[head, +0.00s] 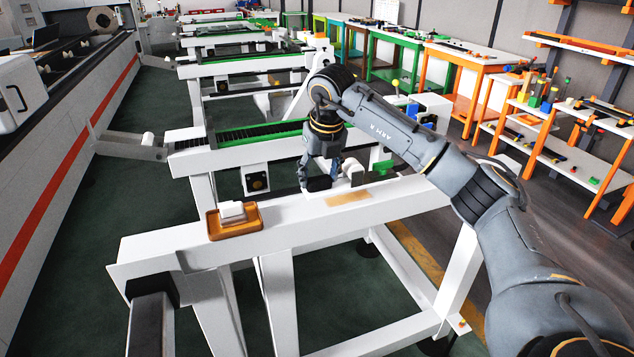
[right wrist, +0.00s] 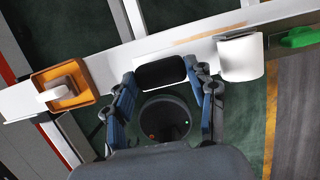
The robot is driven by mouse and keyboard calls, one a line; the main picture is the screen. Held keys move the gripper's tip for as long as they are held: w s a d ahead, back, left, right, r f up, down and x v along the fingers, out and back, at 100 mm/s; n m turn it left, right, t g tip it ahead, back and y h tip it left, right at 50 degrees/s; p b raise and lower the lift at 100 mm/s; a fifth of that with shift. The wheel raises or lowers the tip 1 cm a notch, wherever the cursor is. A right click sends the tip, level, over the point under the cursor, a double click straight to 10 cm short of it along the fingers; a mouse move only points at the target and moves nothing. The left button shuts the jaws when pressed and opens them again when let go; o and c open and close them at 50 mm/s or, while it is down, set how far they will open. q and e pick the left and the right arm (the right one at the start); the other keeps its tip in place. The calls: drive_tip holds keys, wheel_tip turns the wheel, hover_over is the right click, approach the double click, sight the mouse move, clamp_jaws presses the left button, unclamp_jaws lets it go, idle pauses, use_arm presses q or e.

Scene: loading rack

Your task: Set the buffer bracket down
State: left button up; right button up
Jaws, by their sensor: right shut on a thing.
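My right gripper (head: 318,186) points down over the white beam of the rack (head: 290,222). It is shut on a black rounded piece, the buffer bracket as far as I can tell (right wrist: 162,72). In the right wrist view, the right gripper's (right wrist: 160,82) blue-grey fingers are on either side of the piece. In the head view the black piece (head: 319,184) is at the fingertips, low by the beam's back edge. I cannot tell whether it touches the beam. My left gripper is not in view.
An orange tray (head: 211,232) with a white block (head: 231,211) stands on the beam at left. A white rounded part (right wrist: 240,58) is close to the right of the fingers. A tan patch (head: 348,198) marks the beam; bare beam lies between tray and patch.

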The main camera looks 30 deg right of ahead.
sight(317, 188)
drive_tip(key=shift+w+f, duration=0.25)
drive_tip(key=p+x, duration=0.2)
drive_tip(key=x, duration=0.1)
drive_tip(key=shift+s+a+f, duration=0.1)
drive_tip(key=shift+a, duration=0.05)
drive_tip(key=shift+f, duration=0.35)
drive_tip(key=shift+f, duration=0.15)
drive_tip(key=o, duration=1.4)
drive_tip(key=shift+s, duration=0.1)
